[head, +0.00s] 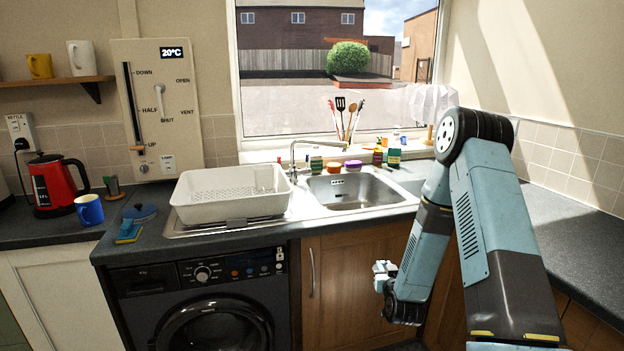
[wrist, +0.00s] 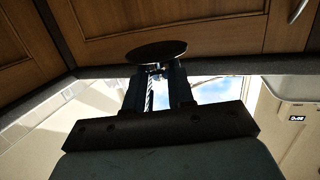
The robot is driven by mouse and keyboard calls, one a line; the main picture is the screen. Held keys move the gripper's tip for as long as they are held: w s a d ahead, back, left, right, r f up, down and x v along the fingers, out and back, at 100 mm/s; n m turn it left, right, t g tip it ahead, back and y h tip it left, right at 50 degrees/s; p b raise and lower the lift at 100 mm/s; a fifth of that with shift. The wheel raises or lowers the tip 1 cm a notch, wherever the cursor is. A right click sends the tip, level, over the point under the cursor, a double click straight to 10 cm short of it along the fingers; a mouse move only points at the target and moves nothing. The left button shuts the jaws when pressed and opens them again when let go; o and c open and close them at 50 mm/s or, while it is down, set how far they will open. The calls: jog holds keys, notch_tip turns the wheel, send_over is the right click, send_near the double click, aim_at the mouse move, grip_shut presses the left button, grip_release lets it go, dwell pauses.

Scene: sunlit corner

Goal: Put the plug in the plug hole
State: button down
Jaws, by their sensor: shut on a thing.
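My gripper (head: 383,275) hangs low in front of the wooden cupboard below the sink in the head view. In the wrist view my gripper (wrist: 157,74) is shut on a dark round disc, which looks like the plug (wrist: 157,52). A thin light strand shows between the fingers; I cannot tell what it is. The plug is not clear in the head view. The plug hole is not clearly visible in either view.
A white dish rack (head: 228,194) stands on the drainer left of the sink. The tap (head: 296,158) arches at the basin's back left. Sponges and bottles (head: 394,158) line the sill behind. The worktop edge lies between my gripper and the basin. The right worktop (head: 572,225) is clear.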

jog(key=s+f, duration=0.6)
jog(key=f, duration=0.1)
jog(key=shift+d+f, duration=0.15)
jog(key=shift+f, duration=0.1)
